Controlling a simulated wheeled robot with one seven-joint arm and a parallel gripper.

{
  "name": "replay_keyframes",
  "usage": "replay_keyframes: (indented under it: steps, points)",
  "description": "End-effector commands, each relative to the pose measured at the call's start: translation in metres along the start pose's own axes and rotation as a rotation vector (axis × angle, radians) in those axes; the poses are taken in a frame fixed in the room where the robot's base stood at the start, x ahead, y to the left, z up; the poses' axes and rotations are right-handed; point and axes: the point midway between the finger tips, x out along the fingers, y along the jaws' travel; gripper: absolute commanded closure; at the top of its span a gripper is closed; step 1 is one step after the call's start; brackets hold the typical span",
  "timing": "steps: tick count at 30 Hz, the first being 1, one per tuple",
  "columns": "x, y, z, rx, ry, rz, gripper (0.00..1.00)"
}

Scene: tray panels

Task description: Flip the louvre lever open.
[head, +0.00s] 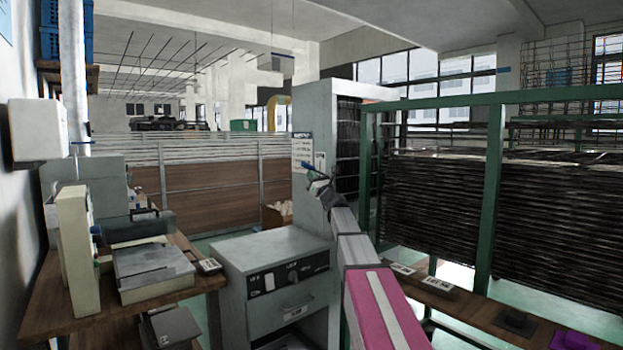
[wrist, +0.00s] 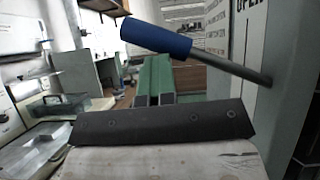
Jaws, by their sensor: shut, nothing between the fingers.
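The louvre lever (wrist: 155,38) has a blue grip on a thin metal rod. In the wrist view the rod runs down to the right into a grey panel (wrist: 291,70) with a partly cut-off "OPEN" label (wrist: 250,6). The grip points left and slightly up. The lever shows small in the head view (head: 308,168), at the side of the tall grey cabinet (head: 313,110). My gripper (wrist: 156,60) has green fingers shut together, with nothing between them. The fingertips appear just below the blue grip in the wrist view; I cannot tell whether they touch. My gripper is small in the head view (head: 319,186).
A grey control box (head: 274,280) stands below and left of my arm. A wooden bench (head: 160,290) with equipment is at the left. Green-framed drying racks (head: 490,190) fill the right, behind a low bench (head: 470,305). Open air lies left of the lever.

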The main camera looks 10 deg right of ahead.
Motion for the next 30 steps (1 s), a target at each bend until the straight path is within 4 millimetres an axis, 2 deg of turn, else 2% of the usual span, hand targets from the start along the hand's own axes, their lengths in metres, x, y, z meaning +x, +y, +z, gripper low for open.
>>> replay_keyframes:
  steps: [5, 10, 24, 30]
  points:
    - [0.005, 0.0, 0.005, 0.003, -0.013, 0.005, 1.0]
    - [-0.005, 0.003, 0.005, 0.003, -0.012, 0.003, 1.0]
    - [-0.08, 0.027, 0.003, 0.003, -0.001, 0.003, 1.0]
    - [-0.092, 0.03, 0.001, 0.003, -0.001, 0.004, 1.0]
